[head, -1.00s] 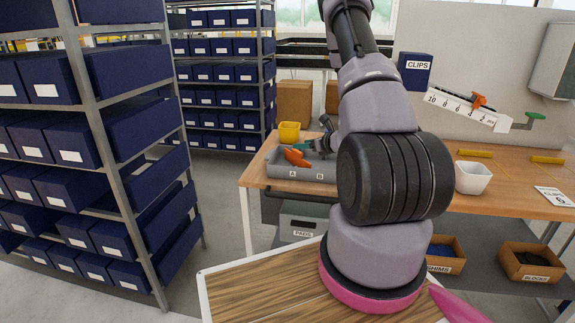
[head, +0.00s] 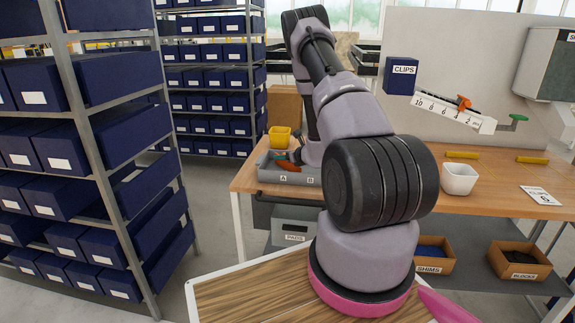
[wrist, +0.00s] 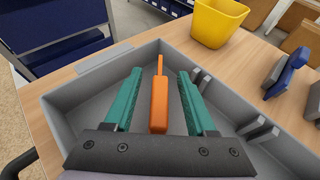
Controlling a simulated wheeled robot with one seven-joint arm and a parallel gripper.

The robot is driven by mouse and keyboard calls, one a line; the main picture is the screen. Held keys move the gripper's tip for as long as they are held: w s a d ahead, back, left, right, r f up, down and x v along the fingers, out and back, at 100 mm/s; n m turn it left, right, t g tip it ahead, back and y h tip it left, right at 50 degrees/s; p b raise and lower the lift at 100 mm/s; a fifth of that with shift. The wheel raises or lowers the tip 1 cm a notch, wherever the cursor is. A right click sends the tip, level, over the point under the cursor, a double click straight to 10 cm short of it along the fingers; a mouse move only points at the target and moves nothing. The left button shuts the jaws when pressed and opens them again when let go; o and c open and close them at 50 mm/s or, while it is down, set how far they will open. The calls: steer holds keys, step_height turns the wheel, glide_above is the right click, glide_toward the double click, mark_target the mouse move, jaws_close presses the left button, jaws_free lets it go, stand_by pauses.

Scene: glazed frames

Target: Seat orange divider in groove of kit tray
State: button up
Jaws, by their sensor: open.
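The orange divider (wrist: 159,104) stands inside the grey kit tray (wrist: 75,106) in the wrist view, a narrow tab at its far end. My gripper (wrist: 159,76) is open, its teal fingers on either side of the divider with a gap on each side. Paired ribs forming grooves show on the tray's right wall (wrist: 262,131). In the head view the divider (head: 287,167) shows as a small orange patch in the tray (head: 268,176) marked A and B. My arm hides the tray's right part there.
A yellow bin (wrist: 217,27) stands just behind the tray. A blue object (wrist: 289,76) sits on the bench right of the tray. In the head view a white cup (head: 459,179) stands farther right on the bench. Shelves of blue boxes (head: 110,140) fill the left.

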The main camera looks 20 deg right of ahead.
steer(key=shift+w+f, duration=0.1)
steer(key=shift+w, duration=0.15)
jaws_close()
